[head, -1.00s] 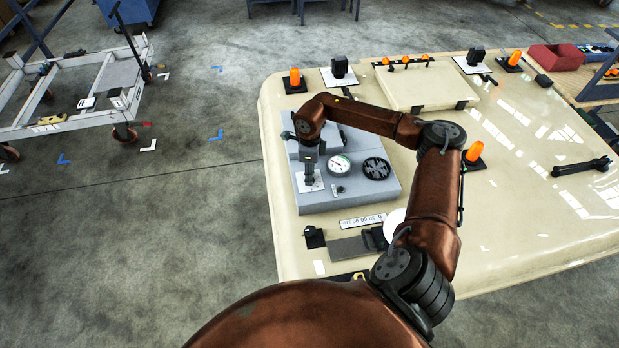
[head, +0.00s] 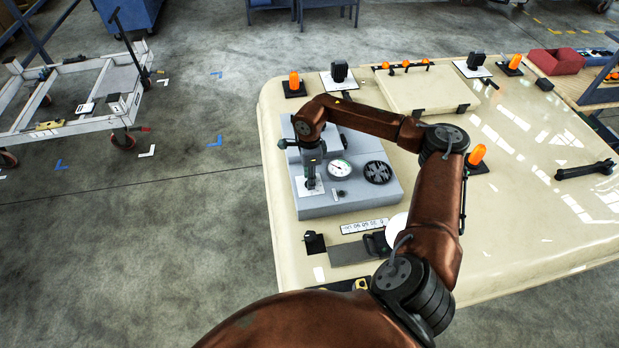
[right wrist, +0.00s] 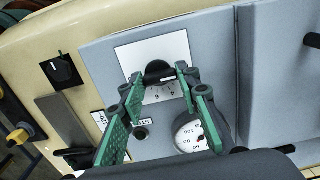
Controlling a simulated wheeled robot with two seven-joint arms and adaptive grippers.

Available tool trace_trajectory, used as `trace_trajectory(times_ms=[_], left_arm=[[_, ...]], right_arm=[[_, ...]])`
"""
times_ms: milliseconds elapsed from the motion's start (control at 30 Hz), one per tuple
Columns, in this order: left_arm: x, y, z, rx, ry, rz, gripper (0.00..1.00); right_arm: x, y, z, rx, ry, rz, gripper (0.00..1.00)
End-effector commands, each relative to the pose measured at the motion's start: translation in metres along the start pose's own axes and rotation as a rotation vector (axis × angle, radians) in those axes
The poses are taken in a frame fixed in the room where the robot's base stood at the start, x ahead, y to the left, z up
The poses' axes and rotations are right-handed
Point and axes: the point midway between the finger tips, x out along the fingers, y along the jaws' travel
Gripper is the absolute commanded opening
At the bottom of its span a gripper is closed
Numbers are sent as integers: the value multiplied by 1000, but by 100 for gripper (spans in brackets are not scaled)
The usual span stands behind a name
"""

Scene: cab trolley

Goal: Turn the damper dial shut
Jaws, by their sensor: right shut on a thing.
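The damper dial (right wrist: 158,72) is a round black knob with a pale mark, on a white plate (right wrist: 140,57) with printed numbers. The plate (head: 301,188) also shows at the left of the grey console in the head view. My right gripper (right wrist: 159,77) has a finger on each side of the knob and is shut on it. In the head view my right gripper (head: 311,186) points down at the plate and hides the knob. My left gripper is not in view.
The grey console (head: 330,205) also carries a white-faced gauge (head: 340,168) and a round black vent (head: 377,172). It sits on a cream panel (head: 510,230) with orange lamps and a black wrench (head: 585,170). A white trolley (head: 70,120) stands on the floor at left.

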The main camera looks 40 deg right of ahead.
Motion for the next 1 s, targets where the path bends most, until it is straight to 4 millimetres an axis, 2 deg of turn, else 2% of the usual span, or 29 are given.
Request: trace_trajectory(times_ms=[100,133,367,633,733,867,1000], left_arm=[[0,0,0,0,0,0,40],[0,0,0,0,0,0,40],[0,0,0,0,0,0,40],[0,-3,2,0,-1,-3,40],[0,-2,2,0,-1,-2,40],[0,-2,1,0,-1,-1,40],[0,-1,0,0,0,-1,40]], right_arm=[[-1,-1,0,-1,-1,-3,6],[-1,-1,0,-1,-1,-3,32],[-1,0,0,0,0,-2,48],[-1,0,0,0,0,-1,48],[-7,-1,0,1,0,-2,48],[-27,-1,0,1,-2,-4,48],[-57,-1,0,0,-2,-5,48]])
